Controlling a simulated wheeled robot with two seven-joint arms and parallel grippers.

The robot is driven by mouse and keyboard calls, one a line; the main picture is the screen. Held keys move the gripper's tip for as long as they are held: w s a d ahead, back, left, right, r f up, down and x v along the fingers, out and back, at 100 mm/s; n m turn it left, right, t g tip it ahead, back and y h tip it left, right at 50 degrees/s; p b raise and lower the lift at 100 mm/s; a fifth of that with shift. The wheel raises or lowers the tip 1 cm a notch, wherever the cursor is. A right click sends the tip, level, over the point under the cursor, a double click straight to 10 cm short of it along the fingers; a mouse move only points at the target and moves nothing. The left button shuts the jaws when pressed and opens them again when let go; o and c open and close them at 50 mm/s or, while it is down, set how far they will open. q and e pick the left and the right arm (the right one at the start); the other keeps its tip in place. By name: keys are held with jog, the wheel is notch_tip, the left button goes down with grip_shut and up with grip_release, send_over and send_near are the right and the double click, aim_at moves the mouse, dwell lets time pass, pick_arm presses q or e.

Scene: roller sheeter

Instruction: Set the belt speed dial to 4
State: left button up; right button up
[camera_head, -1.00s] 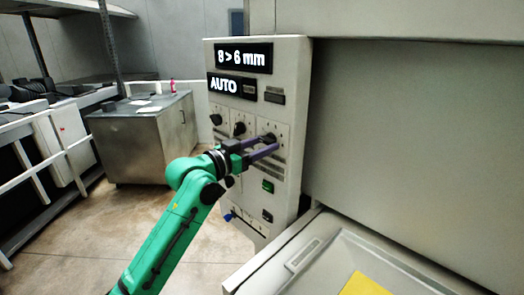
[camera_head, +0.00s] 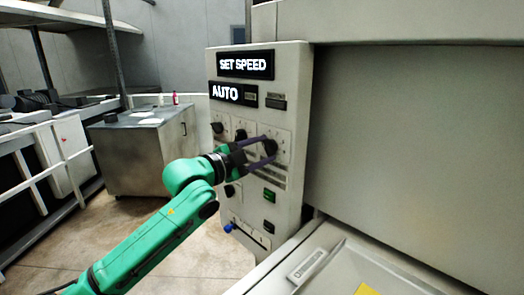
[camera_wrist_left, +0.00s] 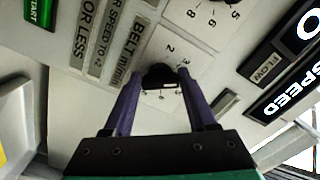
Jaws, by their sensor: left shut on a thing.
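The belt speed dial (camera_head: 270,147) is a black knob, the rightmost of the upper row on the pale control panel (camera_head: 292,95). My left gripper (camera_head: 266,154) reaches it from the left, its purple fingers closed on the knob. In the left wrist view the dial (camera_wrist_left: 160,77) sits between the two fingertips (camera_wrist_left: 157,84), beside a "BELT m/min" label. The digits 2 and 3 show next to the knob; its pointer setting cannot be read clearly. The panel display (camera_head: 245,65) reads "SET SPEED". My right gripper is not in view.
More black knobs (camera_head: 240,134) sit left of the dial, and a green button (camera_head: 269,195) is below it. The second display (camera_head: 232,93) reads "AUTO". A machine tray (camera_head: 318,262) juts out at lower right. A metal cabinet (camera_head: 140,160) stands behind at left.

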pick_arm(q)
jog(key=shift+m+p, duration=0.35)
jog(key=shift+m, duration=0.85)
jog(key=o, duration=1.4)
jog(key=shift+c, duration=0.2)
jog(key=shift+a, duration=0.1)
jog(key=b+v, duration=0.4)
jog(key=v, duration=1)
jog(key=shift+s, duration=0.2)
jog(key=shift+a+r, duration=0.1)
